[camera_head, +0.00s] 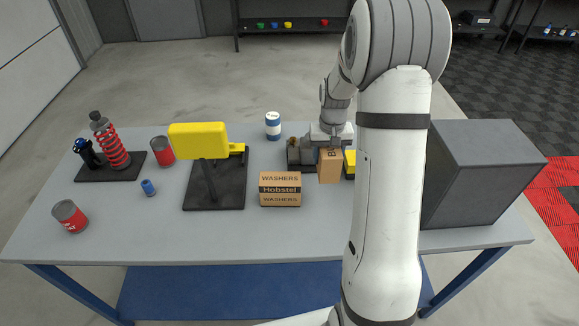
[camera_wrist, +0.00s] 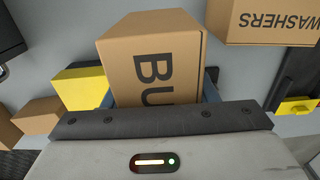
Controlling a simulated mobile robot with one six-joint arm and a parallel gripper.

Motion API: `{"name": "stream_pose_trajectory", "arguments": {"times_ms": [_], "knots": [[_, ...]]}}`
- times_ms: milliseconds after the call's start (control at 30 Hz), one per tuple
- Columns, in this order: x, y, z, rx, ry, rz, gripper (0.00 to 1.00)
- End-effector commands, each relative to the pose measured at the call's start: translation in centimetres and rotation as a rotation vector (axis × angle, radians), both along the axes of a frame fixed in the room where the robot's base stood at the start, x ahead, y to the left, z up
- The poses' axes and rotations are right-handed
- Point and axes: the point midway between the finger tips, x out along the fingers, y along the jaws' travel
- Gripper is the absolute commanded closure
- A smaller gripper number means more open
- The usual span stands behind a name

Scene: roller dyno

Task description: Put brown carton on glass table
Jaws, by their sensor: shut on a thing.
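A brown carton (camera_head: 330,166) with black letters is held in my gripper (camera_head: 329,147), over or on the grey workbench; I cannot tell whether it touches the top. In the wrist view the carton (camera_wrist: 152,65) shows the letters "BU" and sits between the blue fingers of my gripper (camera_wrist: 160,92), which are shut on it. A second brown carton (camera_head: 280,189), marked "WASHERS Hobstel", stands just left of it on the bench and shows at the wrist view's top right (camera_wrist: 270,22). I see no glass table.
The grey workbench (camera_head: 130,232) also bears a yellow-topped stand (camera_head: 198,140), red cans, a blue-white can (camera_head: 273,126) and a shock absorber (camera_head: 110,145). A large dark box (camera_head: 480,175) stands at the right. A yellow object (camera_wrist: 85,88) lies close beside the held carton.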

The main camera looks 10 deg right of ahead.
Motion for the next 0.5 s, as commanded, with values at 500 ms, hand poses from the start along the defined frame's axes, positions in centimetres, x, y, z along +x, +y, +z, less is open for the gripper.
{"name": "stream_pose_trajectory", "arguments": {"times_ms": [500], "knots": [[-0.2,-0.3,-6.8,0.001,0.005,-0.006,0.75]]}}
